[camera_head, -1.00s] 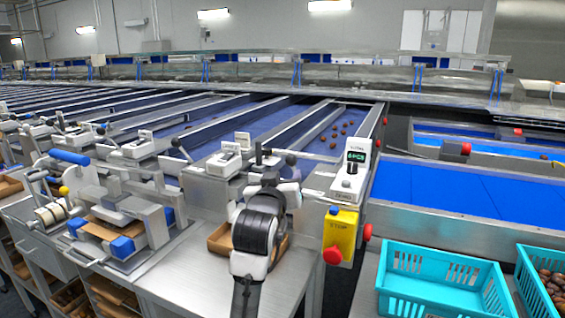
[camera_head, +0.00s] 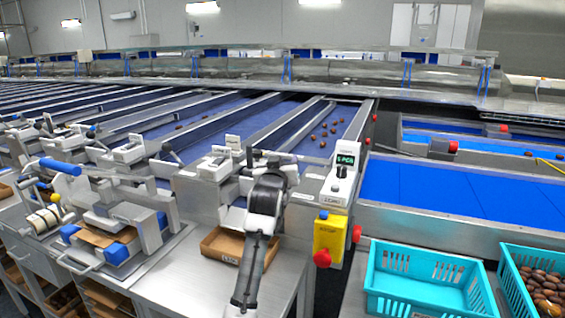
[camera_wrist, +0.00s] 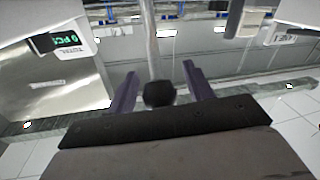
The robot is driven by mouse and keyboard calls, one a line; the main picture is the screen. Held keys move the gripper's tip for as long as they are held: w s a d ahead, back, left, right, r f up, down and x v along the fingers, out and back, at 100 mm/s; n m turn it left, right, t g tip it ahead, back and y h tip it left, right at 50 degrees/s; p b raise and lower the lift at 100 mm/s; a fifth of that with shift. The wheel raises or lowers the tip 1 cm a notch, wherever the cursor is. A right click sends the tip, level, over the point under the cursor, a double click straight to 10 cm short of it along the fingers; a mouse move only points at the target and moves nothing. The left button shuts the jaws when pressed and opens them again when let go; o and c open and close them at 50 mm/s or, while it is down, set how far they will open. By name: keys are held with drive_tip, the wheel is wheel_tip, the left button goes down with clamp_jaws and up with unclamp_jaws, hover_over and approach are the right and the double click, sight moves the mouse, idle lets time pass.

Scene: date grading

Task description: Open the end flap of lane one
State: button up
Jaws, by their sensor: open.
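The rightmost lane (camera_head: 318,148) carries several brown dates toward its near end. That end, where an end flap would sit, is mostly hidden behind my arm in the head view. In the wrist view, a round black knob (camera_wrist: 159,94) on an upright metal rod lies between the fingers of my gripper (camera_wrist: 159,70). The purple-grey fingers are open, one on each side of the knob, with visible gaps. I cannot tell how deep the knob sits between them. In the head view the fingertips are hidden behind my wrist.
A counter with a green display (camera_head: 344,168) stands right of the lane end, above a yellow stop box (camera_head: 329,238) with red buttons. A shallow brown box (camera_head: 212,246) sits on the metal bench below. Turquoise crates (camera_head: 425,268) stand at right; the outer one holds dates.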

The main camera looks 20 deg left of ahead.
clamp_jaws()
idle(0.3)
drive_tip(key=shift+r, duration=0.15)
